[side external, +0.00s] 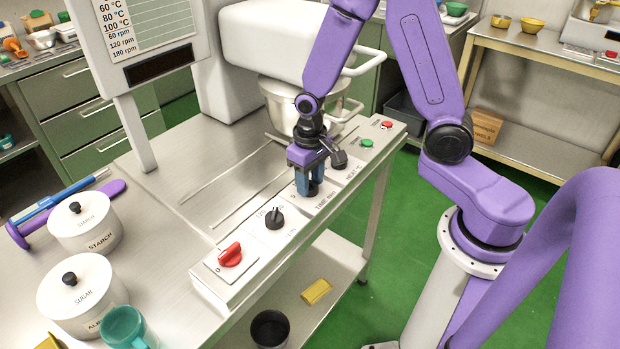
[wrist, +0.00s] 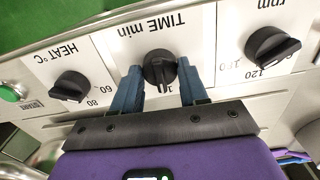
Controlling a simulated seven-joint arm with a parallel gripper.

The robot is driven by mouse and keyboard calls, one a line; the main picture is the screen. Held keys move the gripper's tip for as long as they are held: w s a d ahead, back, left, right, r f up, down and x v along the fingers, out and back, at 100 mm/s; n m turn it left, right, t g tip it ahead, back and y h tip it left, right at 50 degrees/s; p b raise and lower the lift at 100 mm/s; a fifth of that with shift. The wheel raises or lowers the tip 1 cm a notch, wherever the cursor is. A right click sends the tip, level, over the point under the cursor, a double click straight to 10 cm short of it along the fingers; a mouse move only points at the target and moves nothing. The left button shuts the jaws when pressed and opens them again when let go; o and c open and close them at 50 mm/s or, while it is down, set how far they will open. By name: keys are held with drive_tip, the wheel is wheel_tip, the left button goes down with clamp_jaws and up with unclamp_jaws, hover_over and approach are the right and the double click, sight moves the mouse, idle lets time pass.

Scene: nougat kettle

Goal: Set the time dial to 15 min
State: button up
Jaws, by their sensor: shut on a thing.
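The time dial (wrist: 159,66) is a black round knob with a raised grip bar, on a white plate marked "TIME min" on the kettle's control panel (side external: 215,284). My gripper (wrist: 160,76) has its blue fingers on either side of this dial and is shut on it. In the side view my gripper (side external: 309,186) points down onto the panel and mostly hides the dial. The grip bar runs roughly toward the gripper's palm in the wrist view. The scale numbers are mostly covered by my gripper, so I cannot read the setting.
The heat dial (wrist: 70,87) and the rpm dial (wrist: 272,47) flank the time dial closely. A red knob (side external: 231,255) is at the panel's near end; green (side external: 367,143) and red (side external: 386,125) buttons are at the far end. The mixer bowl (side external: 285,105) stands behind.

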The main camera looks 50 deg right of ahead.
drive_tip(key=m, duration=0.5)
drive_tip(key=shift+m, duration=0.3)
drive_tip(key=m, duration=0.5)
drive_tip(key=shift+m, duration=0.3)
drive_tip(key=o, duration=1)
drive_tip(key=shift+o, duration=0.2)
wheel_tip(320, 180, up, 17)
drive_tip(key=shift+r, duration=0.2)
drive_tip(key=shift+a, duration=0.1)
